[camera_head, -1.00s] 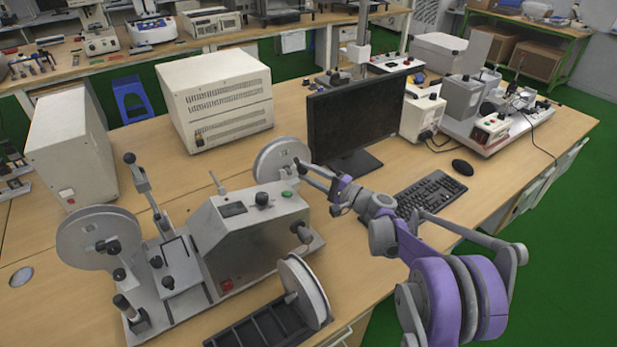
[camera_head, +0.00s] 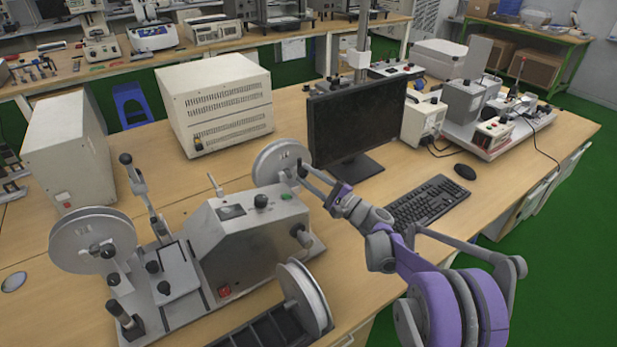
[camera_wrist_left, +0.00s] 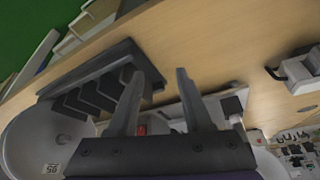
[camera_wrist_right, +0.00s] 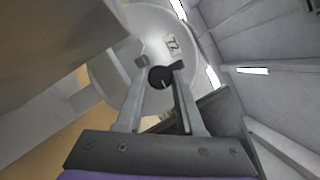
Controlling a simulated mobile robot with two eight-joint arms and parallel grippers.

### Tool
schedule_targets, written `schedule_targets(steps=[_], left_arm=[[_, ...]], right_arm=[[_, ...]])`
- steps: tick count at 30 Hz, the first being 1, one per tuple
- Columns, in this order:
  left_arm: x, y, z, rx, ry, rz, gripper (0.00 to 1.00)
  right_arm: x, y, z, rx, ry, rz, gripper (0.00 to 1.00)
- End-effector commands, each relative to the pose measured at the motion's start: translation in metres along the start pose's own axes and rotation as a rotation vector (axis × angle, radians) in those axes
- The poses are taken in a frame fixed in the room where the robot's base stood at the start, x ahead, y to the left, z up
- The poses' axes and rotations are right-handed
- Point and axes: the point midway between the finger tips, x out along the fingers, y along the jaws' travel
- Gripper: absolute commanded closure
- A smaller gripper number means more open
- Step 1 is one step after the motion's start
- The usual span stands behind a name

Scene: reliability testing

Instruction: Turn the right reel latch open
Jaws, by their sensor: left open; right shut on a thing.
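The right reel (camera_head: 276,165) is a pale disc standing upright at the back right of the grey taping machine (camera_head: 250,236). My right gripper (camera_head: 301,165) reaches its hub from the right. In the right wrist view, the reel (camera_wrist_right: 112,72) has a label, and the fingertips of my right gripper (camera_wrist_right: 160,68) close around the dark round reel latch (camera_wrist_right: 160,78) at its centre. The latch's exact angle is hard to tell. My left gripper (camera_wrist_left: 160,80) is open and empty in the left wrist view, above the machine area. It is not seen in the head view.
The left reel (camera_head: 92,240) stands at the machine's left, and a lower reel (camera_head: 305,298) stands at its front by a dark slotted tray (camera_head: 262,334). A monitor (camera_head: 355,122) is close behind my right gripper. A keyboard (camera_head: 428,203) lies to the right.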

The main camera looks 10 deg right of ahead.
Motion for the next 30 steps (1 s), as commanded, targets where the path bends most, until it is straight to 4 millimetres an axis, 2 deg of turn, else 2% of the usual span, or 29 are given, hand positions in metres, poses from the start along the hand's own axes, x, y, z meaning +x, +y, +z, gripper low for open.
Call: schedule_targets(steps=[5, 6, 10, 11, 19, 22, 26, 30], left_arm=[[0.0, 0.0, 0.0, 0.0, 0.0, 0.0, 0.5], [0.0, 0.0, 0.0, 0.0, 0.0, 0.0, 0.5], [0.0, 0.0, 0.0, 0.0, 0.0, 0.0, 0.5], [0.0, 0.0, 0.0, 0.0, 0.0, 0.0, 0.5], [0.0, 0.0, 0.0, 0.0, 0.0, 0.0, 0.5], [0.001, 0.0, 0.0, 0.0, 0.0, 0.0, 0.5], [0.002, 0.0, 0.001, 0.0, -0.001, 0.0, 0.5], [0.004, 0.0, 0.002, 0.0, -0.001, 0.0, 0.5]], right_arm=[[0.0, 0.0, 0.0, 0.001, 0.0, 0.0, 1.0], [0.0, 0.0, 0.0, 0.001, 0.0, 0.0, 0.6], [0.0, 0.0, 0.0, 0.0, 0.0, 0.0, 0.36], [0.0, 0.0, 0.0, 0.0, 0.0, 0.0, 0.33], [-0.001, 0.0, 0.0, 0.0, 0.0, 0.0, 0.33], [-0.007, 0.0, -0.001, -0.001, 0.001, 0.0, 0.33], [-0.026, 0.0, -0.001, -0.001, 0.003, -0.001, 0.33], [-0.056, 0.0, -0.001, -0.002, 0.003, -0.001, 0.33]])
